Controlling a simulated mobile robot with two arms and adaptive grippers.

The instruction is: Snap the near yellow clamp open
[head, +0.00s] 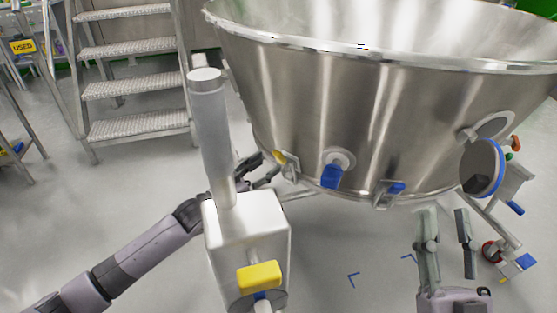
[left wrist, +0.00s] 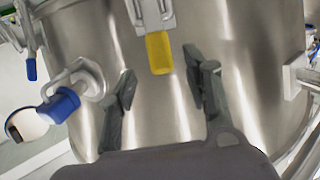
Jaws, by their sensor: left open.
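A yellow clamp (head: 279,157) sits low on the side of the steel bowl (head: 330,110). In the left wrist view its yellow lever (left wrist: 159,53) hangs down from a metal bracket (left wrist: 154,17) against the steel wall. My left gripper (head: 262,170) is beside it in the head view, partly hidden by the pale column. In the left wrist view my left gripper (left wrist: 163,72) is open, with one finger on each side below the lever and apart from it. My right gripper (head: 445,212) is open and empty, below the bowl at the right.
A pale box with a column (head: 212,130) and a yellow handle (head: 259,276) stands in front of the bowl. Blue clamps (head: 332,175) sit along the bowl's lower edge. A round blue-rimmed port cover (head: 482,168) juts out at right. Steel steps (head: 125,88) stand at the back left.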

